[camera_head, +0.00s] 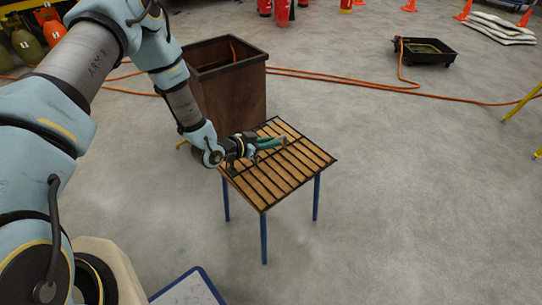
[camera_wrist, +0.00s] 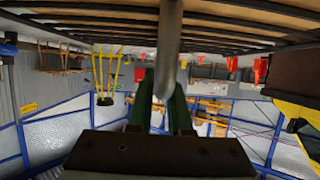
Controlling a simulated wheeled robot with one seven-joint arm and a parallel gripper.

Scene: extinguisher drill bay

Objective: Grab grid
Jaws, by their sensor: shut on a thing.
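The grid (camera_head: 297,167), with brown slats in a dark frame, lies level on top of a stand with blue legs (camera_head: 264,238). I cannot tell whether it touches the stand all round. My gripper (camera_head: 272,143) reaches in from the left, low over the grid, with its green fingers pointing right. In the wrist view my gripper (camera_wrist: 166,90) has a finger on each side of a grey bar (camera_wrist: 169,35) and is shut on it. The bar runs up to the slats at the top of that view and seems part of the grid. The fingertip contact is partly hidden.
A brown open-topped bin (camera_head: 232,95) stands close behind the stand. An orange hose (camera_head: 345,80) crosses the floor behind. A black tray (camera_head: 425,58), orange cones (camera_head: 410,6) and white mats (camera_head: 502,28) lie farther back. Floor right of the stand is clear.

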